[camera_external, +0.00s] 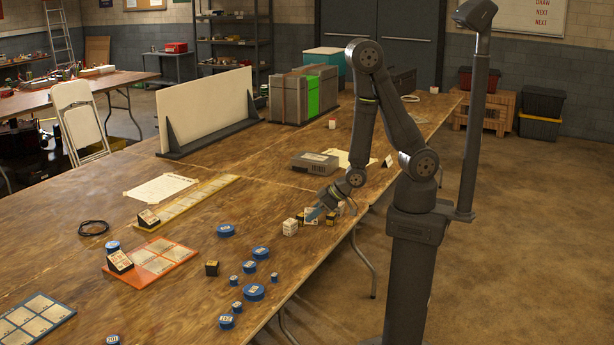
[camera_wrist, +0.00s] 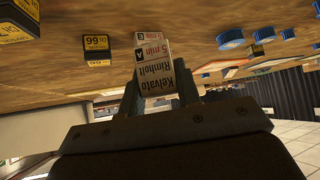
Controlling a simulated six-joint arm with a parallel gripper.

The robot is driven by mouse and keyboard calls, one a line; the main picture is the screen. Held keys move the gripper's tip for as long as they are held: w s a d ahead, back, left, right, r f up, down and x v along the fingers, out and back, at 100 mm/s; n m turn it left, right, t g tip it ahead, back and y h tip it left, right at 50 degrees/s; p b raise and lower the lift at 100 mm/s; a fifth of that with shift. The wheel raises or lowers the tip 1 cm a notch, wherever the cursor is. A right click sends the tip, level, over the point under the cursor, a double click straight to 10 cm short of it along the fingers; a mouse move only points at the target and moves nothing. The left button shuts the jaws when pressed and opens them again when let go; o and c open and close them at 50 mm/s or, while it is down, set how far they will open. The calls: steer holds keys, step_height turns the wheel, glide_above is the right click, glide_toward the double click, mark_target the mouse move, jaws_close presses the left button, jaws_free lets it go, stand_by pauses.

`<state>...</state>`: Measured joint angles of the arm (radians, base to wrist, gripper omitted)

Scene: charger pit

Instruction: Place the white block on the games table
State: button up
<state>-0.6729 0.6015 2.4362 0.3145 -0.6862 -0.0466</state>
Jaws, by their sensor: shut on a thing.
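My gripper (camera_external: 328,208) is low over the near right edge of the long wooden table. In the wrist view my gripper (camera_wrist: 160,92) is shut on a white block (camera_wrist: 157,72) printed "Kelvato Rimholt", "5 min" and "A". The held white block (camera_external: 311,214) is partly hidden by the fingers in the external view. I cannot tell which surface is the games table, or whether the held block touches the wood.
Black-and-yellow blocks (camera_wrist: 97,48) stand close by. Several blue discs (camera_external: 253,292) lie toward the front. An orange board (camera_external: 165,262) carries a black block; a yellow strip board (camera_external: 185,205) lies farther back. A grey box (camera_external: 309,163) and white upright panel (camera_external: 208,108) stand behind.

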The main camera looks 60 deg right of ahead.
steer(key=a+f, duration=0.1)
steer(key=a, duration=0.2)
steer(key=shift+s+f, duration=0.15)
steer(key=shift+f, duration=2.25)
steer(key=shift+f, duration=0.1)
steer(key=o, duration=1)
steer(key=shift+s+r, duration=0.1)
steer(key=shift+r, duration=0.25)
steer(key=v, duration=1.1)
steer(key=shift+s+d+r, duration=0.15)
steer(key=shift+s+r, duration=0.05)
